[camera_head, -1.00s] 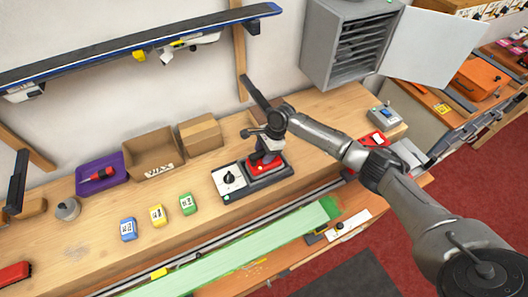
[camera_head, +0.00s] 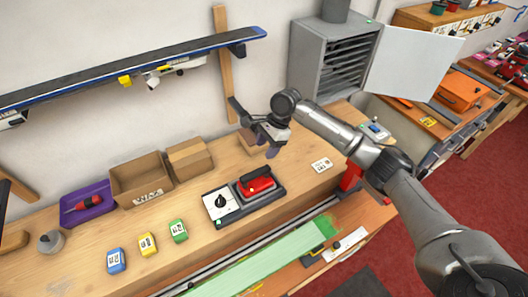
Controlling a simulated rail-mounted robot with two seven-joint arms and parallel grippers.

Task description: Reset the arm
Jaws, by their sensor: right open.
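My right gripper (camera_head: 268,147) is open and empty. It hangs above the back of the wooden bench (camera_head: 190,255), pointing down, with its arm coming in from the right. The red iron (camera_head: 256,183) with its dark handle rests on a black base, beside a white control panel with a black dial (camera_head: 221,203). The gripper is behind and above the iron and apart from it. My left gripper is not in view.
Cardboard boxes (camera_head: 140,183), a purple tray (camera_head: 88,204) with a red screwdriver and blue, yellow and green blocks (camera_head: 178,231) stand left. A dark rack arm (camera_head: 238,110) juts out near the gripper. A grey cabinet (camera_head: 335,62) has its door open. A ski (camera_head: 130,66) hangs above.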

